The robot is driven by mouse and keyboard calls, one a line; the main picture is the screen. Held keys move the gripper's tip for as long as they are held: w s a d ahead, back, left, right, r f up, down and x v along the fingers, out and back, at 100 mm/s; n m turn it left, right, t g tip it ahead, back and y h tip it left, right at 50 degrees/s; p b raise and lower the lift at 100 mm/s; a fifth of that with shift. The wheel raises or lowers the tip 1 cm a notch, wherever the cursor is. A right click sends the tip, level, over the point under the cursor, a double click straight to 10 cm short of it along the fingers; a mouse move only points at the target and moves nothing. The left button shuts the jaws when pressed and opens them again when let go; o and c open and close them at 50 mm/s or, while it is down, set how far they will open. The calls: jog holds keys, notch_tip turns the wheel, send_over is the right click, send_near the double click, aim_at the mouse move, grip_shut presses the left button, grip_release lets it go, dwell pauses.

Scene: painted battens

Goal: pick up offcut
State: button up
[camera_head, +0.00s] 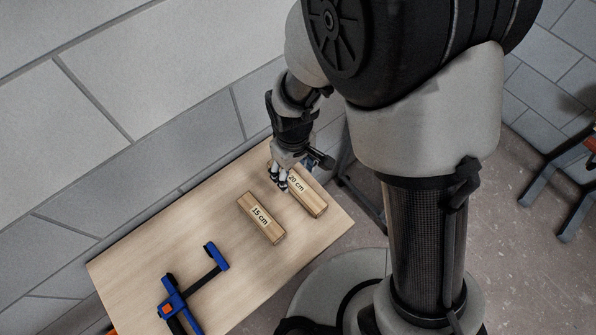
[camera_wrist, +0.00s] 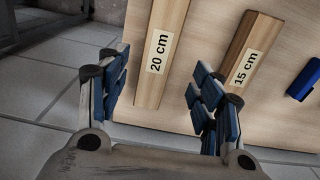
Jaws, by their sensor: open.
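Two wooden battens lie on the light wood table; neither carries the word offcut. The batten labelled "20 cm" (camera_head: 310,200) lies at the table's right end, partly hidden by my gripper. It also shows in the wrist view (camera_wrist: 154,78), between my open fingers and ahead of them. The batten labelled "15 cm" (camera_head: 261,217) lies to its left in the head view. In the wrist view the 15 cm batten (camera_wrist: 248,48) is right of the 20 cm one, beyond my right finger. My gripper (camera_head: 279,183) is open and empty; its fingers (camera_wrist: 158,100) are spread wide.
A blue and black clamp (camera_head: 190,290) lies on the table (camera_head: 135,265) left of the battens; a blue part of it (camera_wrist: 303,80) shows at the wrist view's right edge. A block wall stands behind the table. Bare wood lies between the clamp and the 15 cm batten.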

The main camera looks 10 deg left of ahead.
aim_at(295, 182)
notch_tip(295, 182, down, 7)
jog(key=shift+w+d+r+b, duration=0.1)
jog(key=shift+r+b, duration=0.1)
jog(key=shift+b, duration=0.95)
jog(key=shift+c, duration=0.6)
jog(key=c, duration=1.1)
